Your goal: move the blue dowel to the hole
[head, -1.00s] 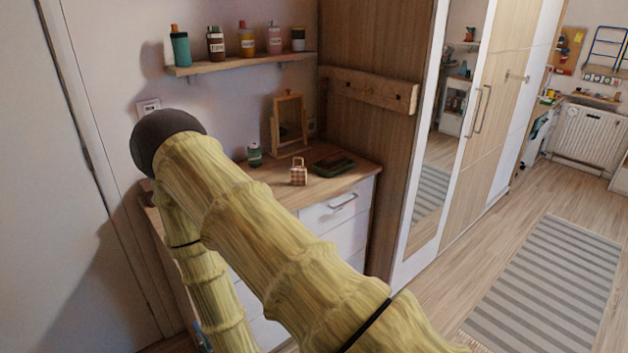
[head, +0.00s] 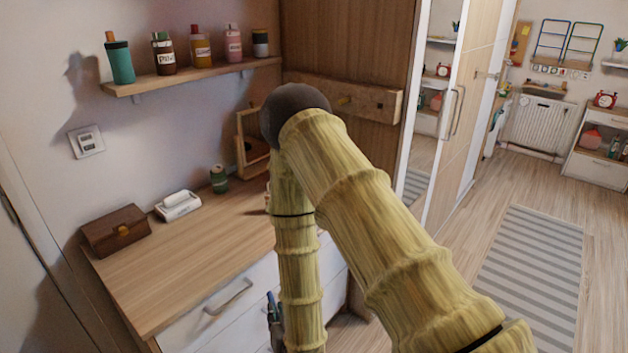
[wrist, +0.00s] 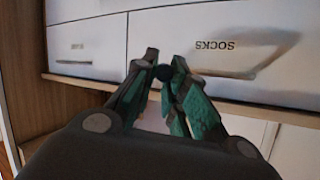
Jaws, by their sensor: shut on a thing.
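My gripper (wrist: 162,75) is shut in the wrist view, its green-and-black fingers closed on a small dark round thing at their tips. This looks like the end of the blue dowel (wrist: 162,73), though its colour is too dark to be sure. It is held in front of the white drawers, one labelled SOCKS. In the head view my arm hides most of the gripper; a bluish-dark part (head: 274,318) shows low beside the drawer front. A wooden rail (head: 375,101) is fixed to the wardrobe side, partly behind my arm. I cannot make out an empty hole in it.
The dresser top (head: 190,262) holds a brown box (head: 116,230), a white item (head: 178,205) and a green jar (head: 219,179). A shelf (head: 190,78) with several bottles hangs above. The mirrored wardrobe stands right; the floor with a striped rug (head: 528,275) is open.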

